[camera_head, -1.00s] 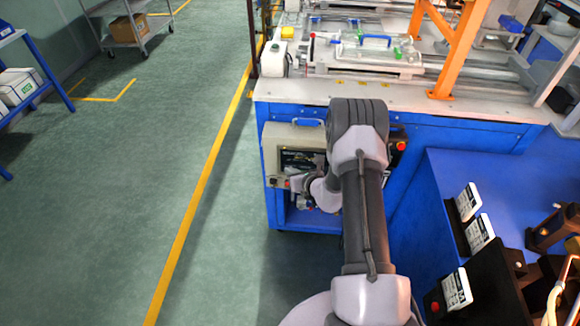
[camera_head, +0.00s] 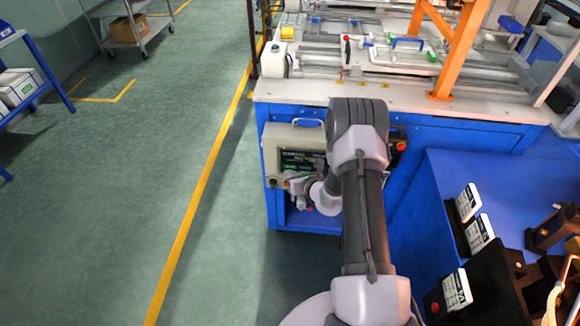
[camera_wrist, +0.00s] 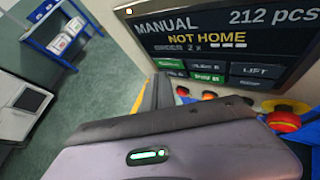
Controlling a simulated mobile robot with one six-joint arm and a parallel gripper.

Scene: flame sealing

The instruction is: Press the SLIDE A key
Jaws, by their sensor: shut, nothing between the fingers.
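The grey control panel (camera_head: 283,139) hangs on the front of the blue bench; its screen (camera_head: 297,160) is partly covered by my wrist. In the wrist view the screen (camera_wrist: 220,30) reads MANUAL, NOT HOME and 212 pcs. Below the text are several keys: a green key (camera_wrist: 168,63), a lower green key (camera_wrist: 207,78) and a dark LIFT key (camera_wrist: 257,71). The other labels are too small to read surely, so I cannot tell which is SLIDE A. My gripper (camera_head: 318,170) is shut and empty in front of the panel. Its fingertips and any contact are unclear.
A red emergency knob (camera_wrist: 284,118) and coloured buttons lie under the screen. The bench top carries a slide assembly with a blue handle (camera_head: 408,43). Green floor (camera_head: 120,190) is free at the left.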

